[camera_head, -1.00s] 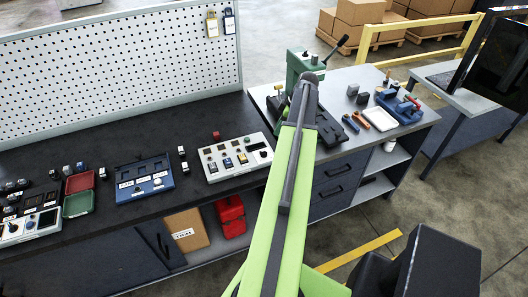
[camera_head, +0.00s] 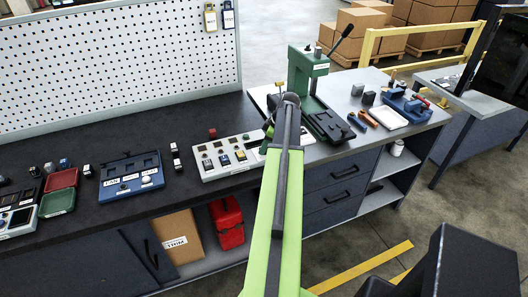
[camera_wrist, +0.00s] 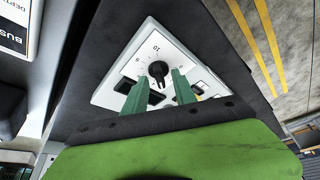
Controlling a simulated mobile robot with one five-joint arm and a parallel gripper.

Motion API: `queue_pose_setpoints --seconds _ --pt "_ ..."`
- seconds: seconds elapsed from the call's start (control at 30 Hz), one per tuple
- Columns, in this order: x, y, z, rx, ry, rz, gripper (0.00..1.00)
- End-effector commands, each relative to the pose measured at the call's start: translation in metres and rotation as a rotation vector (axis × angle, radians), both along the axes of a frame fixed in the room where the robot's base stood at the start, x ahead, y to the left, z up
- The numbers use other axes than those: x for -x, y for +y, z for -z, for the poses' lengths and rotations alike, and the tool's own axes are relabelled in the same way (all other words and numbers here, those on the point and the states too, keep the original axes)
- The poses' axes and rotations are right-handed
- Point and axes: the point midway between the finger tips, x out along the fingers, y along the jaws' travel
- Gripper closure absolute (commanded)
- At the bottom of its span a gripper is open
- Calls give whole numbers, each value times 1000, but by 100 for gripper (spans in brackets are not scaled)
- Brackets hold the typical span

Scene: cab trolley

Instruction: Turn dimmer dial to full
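The dimmer dial (camera_wrist: 158,69), a black round knob, sits on a white panel (camera_wrist: 112,92) in the wrist view. Printed scale marks surround it, with a 10 at its upper side. The knob's exact setting is too small to read. My gripper (camera_wrist: 160,77) is open, its two green fingers apart, pointing at the knob from below in the picture. The knob shows between and just past the fingertips; contact cannot be told. In the head view a white control panel (camera_head: 213,171) lies on the dark bench, its right end partly hidden by my arm. The dial cannot be made out there.
A green press (camera_head: 317,85) stands to the right of the white panel. A blue panel (camera_head: 130,182) and a green tray (camera_head: 57,202) lie to its left. A pegboard (camera_head: 120,55) rises behind the bench. A red container (camera_head: 227,222) sits on the shelf below.

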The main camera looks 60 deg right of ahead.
Motion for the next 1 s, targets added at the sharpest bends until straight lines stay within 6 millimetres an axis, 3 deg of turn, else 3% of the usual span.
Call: queue_pose_setpoints --seconds 0.1,0.37,0.57,0.6,1.0 --pt "0 0 -1 0 0 0 69" --pt "1 0 -1 0 0 1 100" --pt "1 -1 -1 1 0 1 100" --pt "2 9 -1 -1 0 0 100" --pt "2 2 -1 -3 2 105 100"
